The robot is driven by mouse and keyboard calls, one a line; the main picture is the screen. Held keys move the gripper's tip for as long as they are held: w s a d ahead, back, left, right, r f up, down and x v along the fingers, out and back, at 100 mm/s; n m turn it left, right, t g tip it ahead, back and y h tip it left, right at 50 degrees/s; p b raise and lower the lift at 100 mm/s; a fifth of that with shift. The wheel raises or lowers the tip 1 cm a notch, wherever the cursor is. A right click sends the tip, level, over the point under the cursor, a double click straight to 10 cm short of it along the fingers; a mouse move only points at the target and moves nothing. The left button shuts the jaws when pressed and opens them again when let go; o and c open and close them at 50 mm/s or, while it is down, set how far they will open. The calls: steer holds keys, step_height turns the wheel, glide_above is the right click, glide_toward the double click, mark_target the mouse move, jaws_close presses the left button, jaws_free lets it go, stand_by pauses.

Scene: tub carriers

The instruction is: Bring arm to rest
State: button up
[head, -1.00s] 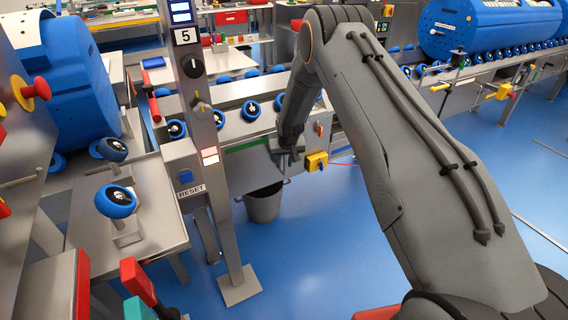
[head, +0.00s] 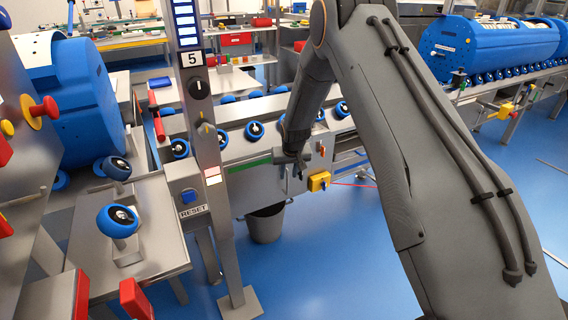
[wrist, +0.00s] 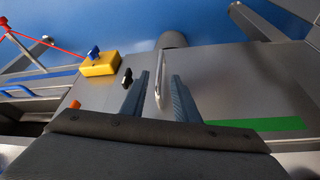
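My gripper (head: 294,172) hangs in front of the grey front panel (head: 250,190) of a roller bench in the head view. In the wrist view my gripper's two blue-grey fingers (wrist: 160,92) stand apart, open, with nothing held between them. A thin silver handle (wrist: 160,80) on the panel shows in the gap between the fingers; whether they touch it cannot be told. My arm is bent, its upper link crossing the right half of the head view.
A yellow switch box (head: 319,181) is beside my gripper, also in the wrist view (wrist: 100,65). A grey bucket (head: 265,225) stands below the bench. A post (head: 205,150) marked 5 and a blue reset button (head: 188,197) stand left. Blue floor (head: 330,265) is open below.

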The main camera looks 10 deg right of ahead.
steer(key=s+d+r+g+p, duration=0.1)
steer(key=s+r, duration=0.6)
steer(key=s, duration=0.8)
steer(key=s+d+r+g+p, duration=0.2)
steer(key=s+r, duration=0.6)
steer(key=s, duration=0.7)
steer(key=s+d+r+g+p, duration=0.1)
steer(key=s+d+r, duration=0.2)
steer(key=s+r, duration=0.5)
steer(key=s, duration=0.7)
steer(key=shift+d+m+g+p, duration=0.15)
steer(key=shift+m+g+p, duration=0.15)
steer(key=shift+p, duration=0.1)
